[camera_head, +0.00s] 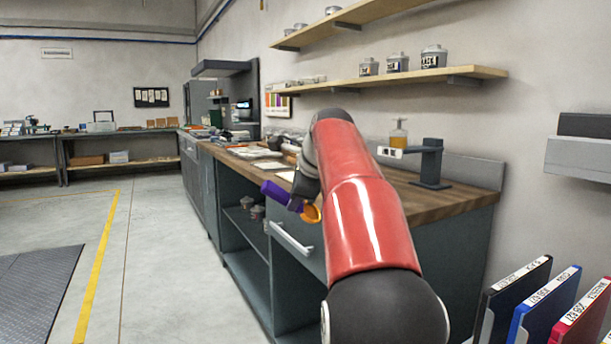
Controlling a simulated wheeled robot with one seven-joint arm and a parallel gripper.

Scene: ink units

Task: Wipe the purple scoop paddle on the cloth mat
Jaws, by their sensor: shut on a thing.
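The purple scoop paddle (275,190) is held by my gripper (296,203), just off the front edge of the wooden counter. Its purple end points left and slightly up. My gripper is shut on it, though the fingers are small and partly hidden by my own arm. An orange round part (311,214) shows just below and right of my gripper; I cannot tell what it belongs to. Flat pale pieces (255,153) lie on the counter behind; I cannot tell which, if any, is the cloth mat. My red arm hides part of the counter.
The wooden counter (455,199) stands on dark cabinets with a drawer handle (290,238) and open shelves. A dispenser stand (431,160) is at its right. Wall shelves (400,80) hold tins. Binders (545,305) stand at lower right. The floor (160,260) at left is clear.

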